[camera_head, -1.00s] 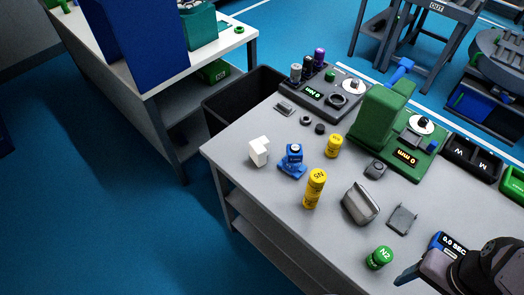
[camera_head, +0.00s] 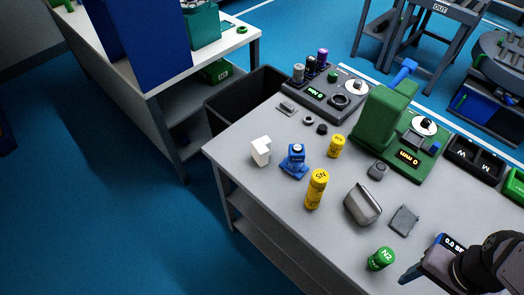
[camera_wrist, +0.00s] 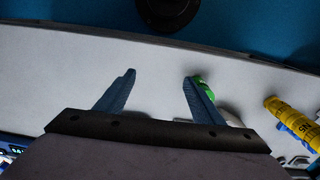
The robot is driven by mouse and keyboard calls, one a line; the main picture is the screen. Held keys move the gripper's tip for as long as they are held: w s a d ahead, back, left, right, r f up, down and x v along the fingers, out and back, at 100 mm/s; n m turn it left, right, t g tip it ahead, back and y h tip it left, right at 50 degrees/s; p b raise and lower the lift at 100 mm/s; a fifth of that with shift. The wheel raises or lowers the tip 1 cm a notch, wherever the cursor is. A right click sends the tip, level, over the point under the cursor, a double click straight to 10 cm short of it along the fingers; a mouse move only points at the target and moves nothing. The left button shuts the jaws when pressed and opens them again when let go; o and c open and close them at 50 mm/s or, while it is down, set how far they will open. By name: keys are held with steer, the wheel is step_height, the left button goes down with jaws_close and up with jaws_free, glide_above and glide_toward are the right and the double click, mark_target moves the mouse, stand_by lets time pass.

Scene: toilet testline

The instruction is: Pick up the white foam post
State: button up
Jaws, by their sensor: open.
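The white foam post (camera_head: 260,151) stands on the grey table near its left edge in the head view. It is a small pale block with a notched shape. My gripper (camera_wrist: 160,80) is open and empty in the wrist view, its two blue fingers apart above the bare table. In the head view my wrist (camera_head: 440,262) is at the lower right, far across the table from the foam post. The foam post cannot be made out in the wrist view.
Between them are a blue fixture (camera_head: 294,161), a tall yellow cylinder (camera_head: 316,190), a short yellow cylinder (camera_head: 336,146), a grey wedge block (camera_head: 362,205) and a green cylinder (camera_head: 381,259). A green machine (camera_head: 385,125) stands behind. The table's front left is clear.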

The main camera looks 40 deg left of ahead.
steer(key=w+a+t+h+b, duration=0.2)
steer(key=w+a+t+b, duration=0.15)
steer(key=w+a, duration=0.85)
steer(key=w+a+t+h+b, duration=0.2)
steer(key=w+a+b, duration=0.2)
steer(key=w+a, duration=0.75)
steer(key=r+m+t+y+b, duration=0.1)
steer(key=m+t+b, duration=0.2)
steer(key=t+b, duration=0.2)
glide_above(256, 149)
steer(key=w+d, duration=0.6)
steer(key=w, duration=0.1)
steer(key=s+a+f, duration=0.1)
steer(key=s+a, duration=0.1)
steer(key=s, duration=0.1)
steer(key=s+a+f+m+t+y+b, duration=0.1)
steer(key=s+a+f, duration=0.1)
steer(key=s, duration=0.2)
steer(key=s+a+f+t+b, duration=0.1)
steer(key=s+a+f, duration=0.1)
steer(key=s, duration=0.1)
steer(key=shift+s+a+m+y, duration=0.1)
steer(key=shift+s+m+y, duration=0.1)
steer(key=shift+m+y, duration=0.1)
steer(key=shift+s+a+f, duration=0.15)
steer(key=shift+s, duration=0.35)
steer(key=shift+p+x, duration=0.45)
steer(key=shift+x, duration=3.1)
steer(key=shift+w, duration=0.1)
